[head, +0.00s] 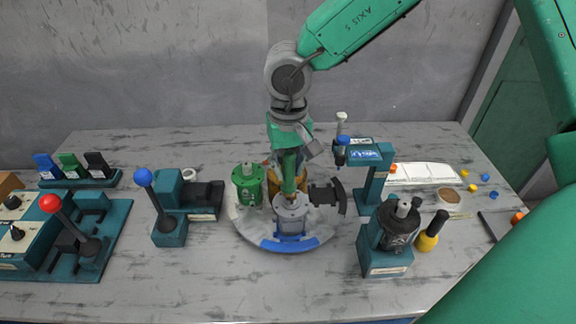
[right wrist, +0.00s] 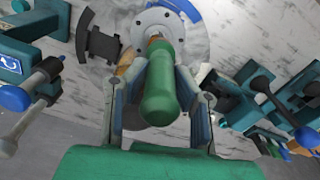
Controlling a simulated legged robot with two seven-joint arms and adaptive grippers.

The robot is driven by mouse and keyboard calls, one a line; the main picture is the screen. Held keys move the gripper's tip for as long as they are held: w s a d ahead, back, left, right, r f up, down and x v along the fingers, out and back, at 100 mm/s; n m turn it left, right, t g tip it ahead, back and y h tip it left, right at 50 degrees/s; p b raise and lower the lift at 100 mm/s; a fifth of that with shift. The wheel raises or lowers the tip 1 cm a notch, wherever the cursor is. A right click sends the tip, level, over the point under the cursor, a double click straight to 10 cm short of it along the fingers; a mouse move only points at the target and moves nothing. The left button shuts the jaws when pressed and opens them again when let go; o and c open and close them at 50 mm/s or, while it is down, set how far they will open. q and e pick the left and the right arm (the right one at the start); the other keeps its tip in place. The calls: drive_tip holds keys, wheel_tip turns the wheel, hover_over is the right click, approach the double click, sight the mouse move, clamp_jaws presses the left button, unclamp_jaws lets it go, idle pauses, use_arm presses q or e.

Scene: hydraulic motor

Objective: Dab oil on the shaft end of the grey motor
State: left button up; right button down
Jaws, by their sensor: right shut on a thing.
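The grey motor (head: 291,218) stands upright on the round turntable (head: 243,228), on its blue-edged side. It also shows in the right wrist view (right wrist: 178,18). My right gripper (head: 287,150) is above it, shut on a green-handled dabber (head: 290,170) that points down at the motor's top. In the right wrist view the green handle (right wrist: 161,88) sits between the two fingers. Its tan tip is at the middle of the motor's top, where the shaft end is hidden. I cannot tell whether the tip touches. My left gripper is not in view.
A green motor (head: 247,187) and a dark curved part (head: 329,194) flank the grey motor. A teal stand (head: 372,185), a black motor on a teal block (head: 388,240) and a yellow bottle (head: 430,232) stand to the right. Lever units (head: 170,225) stand left. The front middle is clear.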

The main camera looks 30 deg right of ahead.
sight(289, 152)
drive_tip(key=shift+f+p, duration=0.1)
drive_tip(key=shift+p, duration=0.4)
idle(1.8)
wheel_tip(289, 152, up, 5)
drive_tip(key=p, duration=0.7)
drive_tip(key=shift+r, duration=1.05)
